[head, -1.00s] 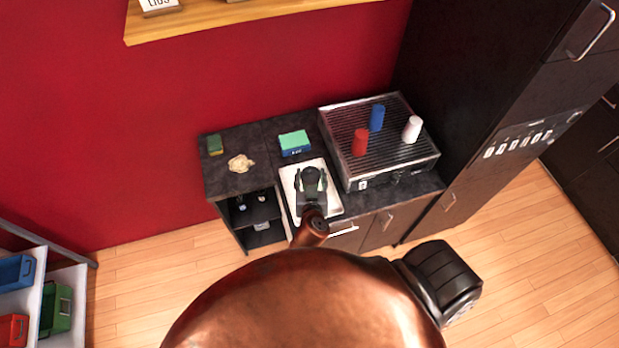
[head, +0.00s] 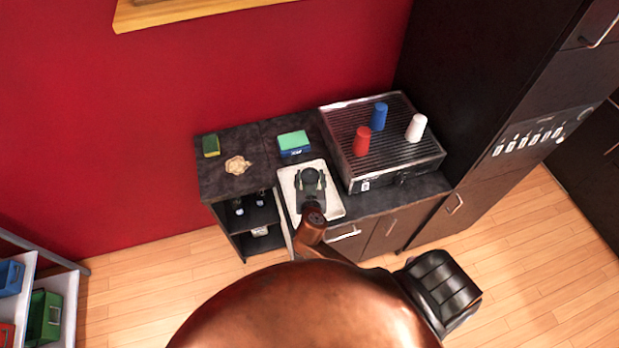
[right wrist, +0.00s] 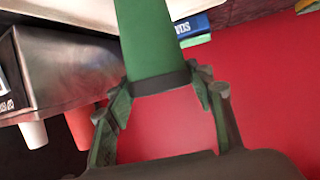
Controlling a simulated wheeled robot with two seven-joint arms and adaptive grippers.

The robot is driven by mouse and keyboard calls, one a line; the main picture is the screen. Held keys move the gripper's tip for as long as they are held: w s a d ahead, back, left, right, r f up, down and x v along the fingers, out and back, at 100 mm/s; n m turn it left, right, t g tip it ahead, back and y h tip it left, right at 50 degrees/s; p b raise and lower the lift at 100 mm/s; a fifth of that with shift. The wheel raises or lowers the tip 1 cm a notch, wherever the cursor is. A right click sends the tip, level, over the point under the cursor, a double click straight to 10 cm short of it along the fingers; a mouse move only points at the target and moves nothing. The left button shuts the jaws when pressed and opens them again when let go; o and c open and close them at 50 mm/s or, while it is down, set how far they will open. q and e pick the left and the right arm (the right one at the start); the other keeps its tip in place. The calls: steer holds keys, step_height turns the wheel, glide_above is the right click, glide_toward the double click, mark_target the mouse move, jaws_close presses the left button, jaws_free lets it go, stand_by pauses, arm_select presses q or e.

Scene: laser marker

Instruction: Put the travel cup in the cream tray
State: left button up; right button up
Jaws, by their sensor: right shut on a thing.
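The travel cup is green with a dark band; its green body (right wrist: 150,40) shows in the right wrist view. My right gripper (right wrist: 163,82) is shut on it around the dark band. In the head view my right gripper (head: 311,184) is over the cream tray (head: 329,211), with the cup's dark round top (head: 309,176) between its fingers. The cup's lower part is hidden there, so I cannot tell whether it touches the tray. My left gripper is not in view.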

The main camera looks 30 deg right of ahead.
steer(key=shift+f, duration=0.1)
steer(key=o, duration=0.7)
steer(key=shift+o, duration=0.2)
steer(key=shift+r, duration=0.25)
steer(key=b+v, duration=0.2)
steer(key=v, duration=1)
steer(key=shift+f, duration=0.15)
